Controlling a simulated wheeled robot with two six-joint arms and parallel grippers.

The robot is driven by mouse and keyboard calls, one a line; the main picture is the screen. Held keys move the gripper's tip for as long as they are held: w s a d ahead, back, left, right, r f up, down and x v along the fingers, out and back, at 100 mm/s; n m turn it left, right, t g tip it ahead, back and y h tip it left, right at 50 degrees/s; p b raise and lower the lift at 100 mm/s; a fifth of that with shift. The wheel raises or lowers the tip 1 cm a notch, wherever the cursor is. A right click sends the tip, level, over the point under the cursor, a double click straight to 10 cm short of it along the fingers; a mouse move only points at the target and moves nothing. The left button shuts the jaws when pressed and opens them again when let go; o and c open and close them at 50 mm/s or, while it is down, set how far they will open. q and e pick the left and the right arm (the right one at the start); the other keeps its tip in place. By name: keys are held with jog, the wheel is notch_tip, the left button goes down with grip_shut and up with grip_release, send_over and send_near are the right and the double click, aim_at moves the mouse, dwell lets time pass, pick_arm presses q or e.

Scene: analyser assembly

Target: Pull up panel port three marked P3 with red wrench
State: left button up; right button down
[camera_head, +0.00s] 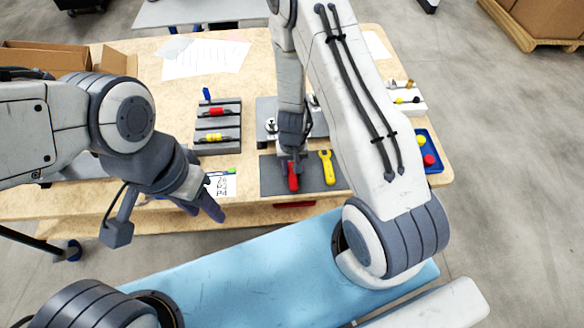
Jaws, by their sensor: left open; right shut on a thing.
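The red wrench (293,182) is on the dark grey mat (332,186) near the table's front edge. My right gripper (291,160) points down and is shut on the wrench's far end. I cannot tell whether the wrench is lifted off the mat. A yellow wrench (327,168) lies just to its right. Behind the mat is a grey panel (265,107) with round metal fittings, partly hidden by my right arm. No P3 mark is readable. My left gripper (207,204) is open and empty, left of the mat by the front edge.
A grey rack (217,147) with red, yellow and blue items stands left of the panel. A printed code sheet (222,185) lies near my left gripper. On the right are a blue tray (433,141) with yellow and red knobs and a white block (409,107).

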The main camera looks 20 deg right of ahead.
jog(key=shift+r, duration=0.1)
jog(key=r+p, duration=0.1)
jog(key=r, duration=0.1)
jog(key=s+r+p, duration=0.1)
jog(key=r, duration=0.1)
jog(key=r+p, duration=0.2)
jog(key=shift+s+a, duration=0.2)
jog(key=shift+s, duration=0.05)
jog(key=shift+f, duration=0.1)
